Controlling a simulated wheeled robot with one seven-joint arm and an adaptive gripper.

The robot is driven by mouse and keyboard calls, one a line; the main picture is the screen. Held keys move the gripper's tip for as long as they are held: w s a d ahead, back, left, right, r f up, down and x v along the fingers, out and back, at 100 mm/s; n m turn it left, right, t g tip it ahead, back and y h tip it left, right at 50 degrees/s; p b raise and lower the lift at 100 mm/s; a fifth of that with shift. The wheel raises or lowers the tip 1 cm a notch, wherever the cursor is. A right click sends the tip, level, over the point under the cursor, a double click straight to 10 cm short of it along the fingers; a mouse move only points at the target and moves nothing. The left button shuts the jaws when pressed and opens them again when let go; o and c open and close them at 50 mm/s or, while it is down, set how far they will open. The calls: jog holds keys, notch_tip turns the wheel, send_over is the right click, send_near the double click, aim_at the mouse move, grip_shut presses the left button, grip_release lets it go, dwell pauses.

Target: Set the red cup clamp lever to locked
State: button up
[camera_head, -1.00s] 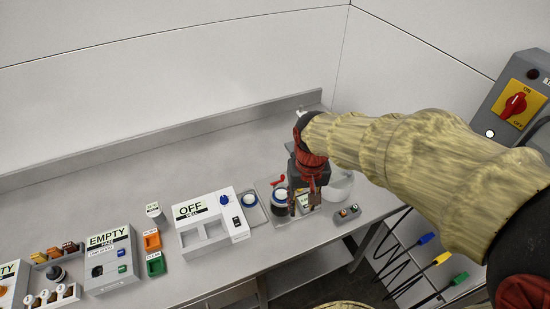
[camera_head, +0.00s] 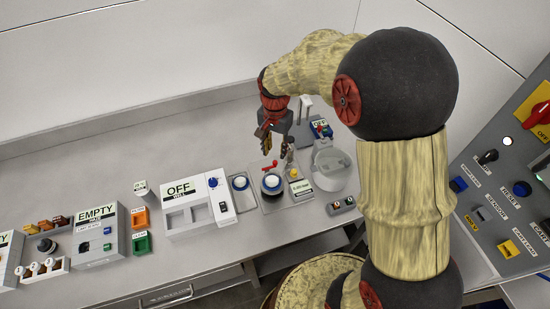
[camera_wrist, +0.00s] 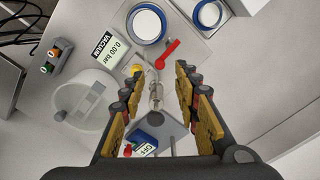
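The red lever (camera_head: 270,166) sticks out beside the dark cup (camera_head: 271,188), which has a blue-rimmed white top. In the wrist view the red lever (camera_wrist: 167,53) lies at a slant beside the round blue-rimmed top (camera_wrist: 146,25), ahead of my fingertips. My gripper (camera_head: 277,149) is above and behind the lever in the head view. The fingers are apart from the lever.
A vacuum display reading 0.00 bar (camera_wrist: 113,46) stands beside the cup. A white bowl-like vessel (camera_head: 331,172) is to its right, with a small button box (camera_head: 342,205) in front. An OFF well unit (camera_head: 190,205) is to the left.

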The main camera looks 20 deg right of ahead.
aim_at(275, 162)
notch_tip(275, 162, down, 6)
jog(key=shift+r+b, duration=0.1)
jog(key=shift+b, duration=0.25)
jog(key=shift+c, duration=1.4)
grip_shut()
